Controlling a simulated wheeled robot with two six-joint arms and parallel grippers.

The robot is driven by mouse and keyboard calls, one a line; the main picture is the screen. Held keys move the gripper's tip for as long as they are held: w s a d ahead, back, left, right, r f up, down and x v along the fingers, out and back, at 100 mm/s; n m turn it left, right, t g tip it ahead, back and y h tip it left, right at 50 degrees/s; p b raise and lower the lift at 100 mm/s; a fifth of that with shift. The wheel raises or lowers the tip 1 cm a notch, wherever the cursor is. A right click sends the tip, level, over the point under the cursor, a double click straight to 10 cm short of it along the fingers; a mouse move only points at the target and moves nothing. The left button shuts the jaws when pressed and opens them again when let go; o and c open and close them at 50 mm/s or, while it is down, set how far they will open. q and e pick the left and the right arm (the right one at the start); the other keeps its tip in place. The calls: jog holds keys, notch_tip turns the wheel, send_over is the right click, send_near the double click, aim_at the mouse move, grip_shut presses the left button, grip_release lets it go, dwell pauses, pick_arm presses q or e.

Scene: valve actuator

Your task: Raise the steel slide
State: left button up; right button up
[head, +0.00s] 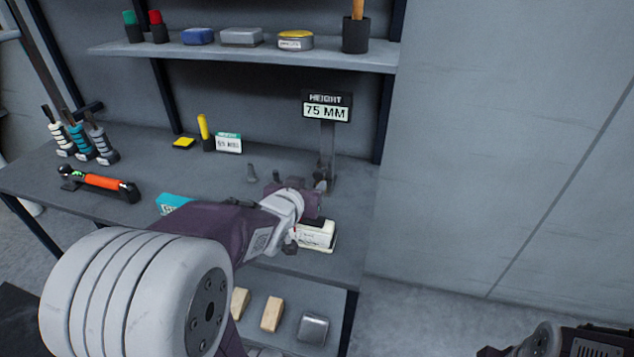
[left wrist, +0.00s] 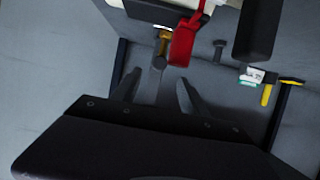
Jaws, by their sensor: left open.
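A black sign reading HEIGHT 75 MM (head: 327,106) stands on a grey post (head: 327,150) at the bench's right end. A small grey metal piece (head: 320,185) shows beside the post's foot, partly behind my gripper; I cannot tell if it is the steel slide. My left gripper (head: 312,205) is beside it, low over the bench. In the left wrist view the fingers (left wrist: 158,92) are apart, with a grey rod (left wrist: 158,65) with a brass-coloured end showing between and beyond them. A red lever (left wrist: 183,40) hangs close by. Contact cannot be told.
A white box-like block (head: 316,236) stands just in front of my left gripper. A teal box (head: 172,202), an orange-handled tool (head: 100,182) and several upright handles are to the left. A shelf (head: 240,52) with containers hangs above. Wooden blocks (head: 271,314) lie below.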

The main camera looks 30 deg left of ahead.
aim_at(318, 175)
pick_arm(q)
jog(key=p+x, duration=0.3)
jog(key=x, duration=0.4)
jog(key=shift+w+f, duration=0.1)
jog(key=shift+w, duration=0.1)
jog(key=shift+w+a+f, duration=0.15)
jog(key=shift+w+f, duration=0.05)
jog(key=shift+w, duration=0.3)
grip_shut()
dwell(0.7)
